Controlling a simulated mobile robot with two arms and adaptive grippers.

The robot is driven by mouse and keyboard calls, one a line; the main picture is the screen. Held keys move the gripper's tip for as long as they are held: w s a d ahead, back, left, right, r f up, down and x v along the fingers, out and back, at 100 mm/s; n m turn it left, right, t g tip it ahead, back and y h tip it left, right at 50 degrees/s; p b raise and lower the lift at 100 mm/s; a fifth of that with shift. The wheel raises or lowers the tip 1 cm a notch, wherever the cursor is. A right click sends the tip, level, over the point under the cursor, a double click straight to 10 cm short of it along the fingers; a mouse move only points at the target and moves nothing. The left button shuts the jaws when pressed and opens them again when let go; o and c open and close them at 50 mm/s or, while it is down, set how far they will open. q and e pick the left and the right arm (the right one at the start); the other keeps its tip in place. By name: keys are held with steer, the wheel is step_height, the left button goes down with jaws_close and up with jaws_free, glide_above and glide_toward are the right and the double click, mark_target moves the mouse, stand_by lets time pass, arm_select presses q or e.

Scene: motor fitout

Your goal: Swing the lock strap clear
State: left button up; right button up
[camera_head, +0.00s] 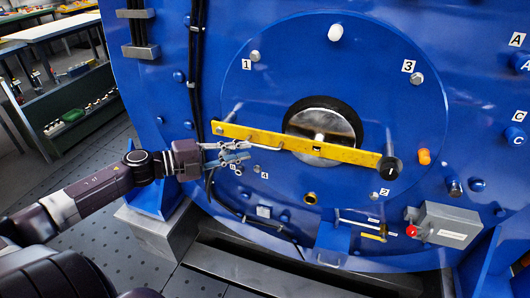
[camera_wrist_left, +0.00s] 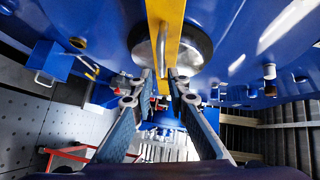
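The yellow lock strap (camera_head: 345,153) lies tilted across the round blue cover, in front of the shiny central hub (camera_head: 322,125). Its right end meets a black round knob (camera_head: 389,167). A thin silver handle (camera_head: 268,147) is fixed on the strap's left half. My left gripper (camera_head: 245,151) is at that left half, with its fingertips close to the handle's left end. In the left wrist view my left gripper (camera_wrist_left: 162,84) has its fingers apart, with the handle (camera_wrist_left: 162,48) just ahead and between them. I cannot tell whether either finger touches it. My right gripper is not in view.
Bolts and numbered labels ring the blue cover (camera_head: 290,70). An orange plug (camera_head: 424,156) and a grey box (camera_head: 446,225) with a red button are at the right. A bench (camera_head: 50,28) stands at the far left. Floor is open at left.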

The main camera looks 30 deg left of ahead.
mark_target(265, 147)
arm_select(q)
steer(key=x, duration=0.4)
steer(key=shift+w+d+r, duration=0.1)
steer(key=shift+w+d, duration=0.2)
steer(key=shift+x, duration=1.4)
steer(key=shift+c, duration=0.4)
jaws_close()
